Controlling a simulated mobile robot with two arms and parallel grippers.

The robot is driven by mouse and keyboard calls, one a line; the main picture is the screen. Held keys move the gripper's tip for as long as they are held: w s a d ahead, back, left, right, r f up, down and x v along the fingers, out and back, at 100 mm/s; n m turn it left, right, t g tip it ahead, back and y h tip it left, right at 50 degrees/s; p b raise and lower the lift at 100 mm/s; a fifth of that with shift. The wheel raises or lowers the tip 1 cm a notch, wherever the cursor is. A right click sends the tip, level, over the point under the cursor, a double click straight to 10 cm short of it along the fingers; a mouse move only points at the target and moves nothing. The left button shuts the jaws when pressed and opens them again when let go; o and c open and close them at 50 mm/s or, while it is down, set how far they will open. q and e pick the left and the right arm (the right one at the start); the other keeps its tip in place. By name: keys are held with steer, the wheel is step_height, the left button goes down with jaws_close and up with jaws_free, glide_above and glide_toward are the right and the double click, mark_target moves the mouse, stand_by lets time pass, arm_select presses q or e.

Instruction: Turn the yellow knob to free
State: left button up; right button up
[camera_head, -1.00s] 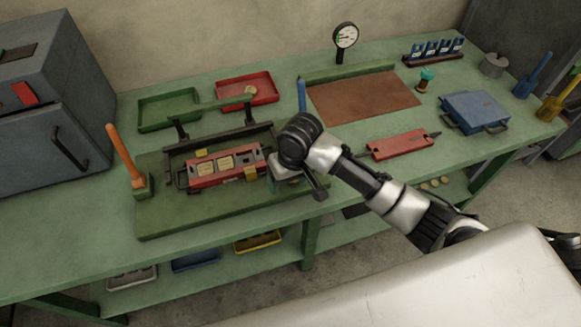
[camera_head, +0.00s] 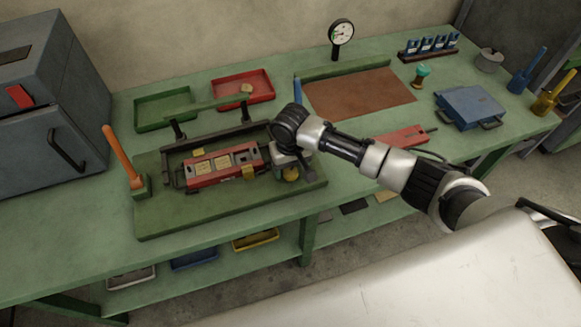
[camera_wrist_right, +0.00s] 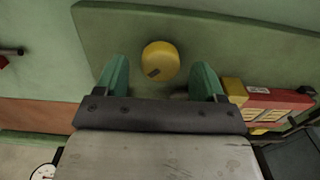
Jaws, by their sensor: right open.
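The yellow knob (camera_wrist_right: 160,62) is round with a dark mark on its face. In the right wrist view it lies between and just beyond the fingertips of my right gripper (camera_wrist_right: 163,80). The gripper is open, with a green finger on either side and a gap to the knob. In the head view the knob (camera_head: 291,175) is partly hidden under my right gripper (camera_head: 296,172), at the right end of the green board (camera_head: 180,220). The red device (camera_head: 220,164) with yellow clamps lies left of it. My left gripper is not in view.
A dark bar frame (camera_head: 220,137) stands behind the red device. An orange-handled lever (camera_head: 122,155) is at the board's left, and a blue upright rod (camera_head: 297,90) is close behind my gripper. A red tool (camera_head: 402,136) lies under my right forearm. The brown mat (camera_head: 360,95) is clear.

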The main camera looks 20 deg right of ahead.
steer(key=shift+f, duration=0.65)
steer(key=c, duration=0.9)
steer(key=shift+c, duration=0.2)
